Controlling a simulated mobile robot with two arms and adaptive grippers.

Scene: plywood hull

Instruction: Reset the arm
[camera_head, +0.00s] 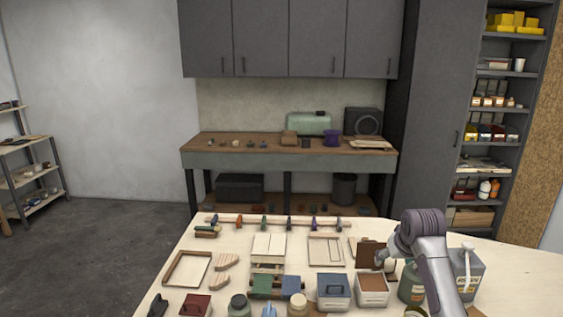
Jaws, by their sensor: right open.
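My right arm (432,262) comes in from the lower right and bends over the right part of the pale worktable (225,240). Its gripper (383,262) is small in the picture and points down and left. It is open, beside a brown flat piece (367,252) and behind a box with a brown top (372,288). I cannot tell whether the fingers touch the brown piece. My left gripper is not in view.
A grey-blue box (333,291), a green jar (411,284) and a grey can (467,270) stand close to the arm. A wooden frame (187,269), a clamp bar (265,221) and jars crowd the table. A workbench (240,162) stands behind.

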